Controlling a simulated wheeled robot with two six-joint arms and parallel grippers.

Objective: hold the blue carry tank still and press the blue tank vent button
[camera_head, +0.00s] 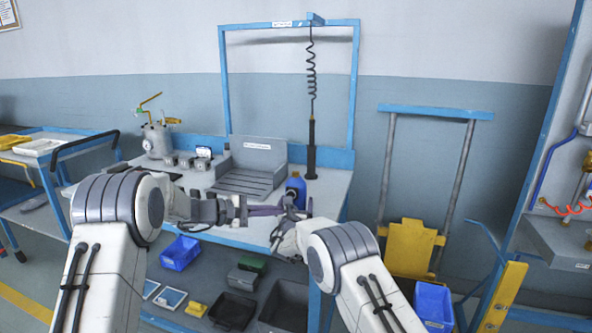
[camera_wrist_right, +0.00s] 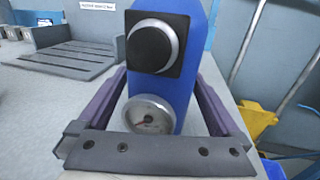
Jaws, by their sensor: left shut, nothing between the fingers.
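The blue carry tank (camera_head: 297,187) stands upright at the front right of the bench. In the right wrist view the tank (camera_wrist_right: 186,98) shows a round black button (camera_wrist_right: 149,46) in a pale ring on a square black plate, with a dial gauge (camera_wrist_right: 148,116) below it. My right gripper (camera_wrist_right: 163,80) has one purple finger along each side of the tank, and both tips appear to touch it. My left gripper (camera_head: 281,210) is shut and empty, reaching from the left to just in front of the tank. The arms hide the tank's lower part in the head view.
A metal pot (camera_head: 157,140) stands at the bench's left. Bins, including a blue one (camera_head: 180,252), lie below. A yellow trolley (camera_head: 411,248) stands right.

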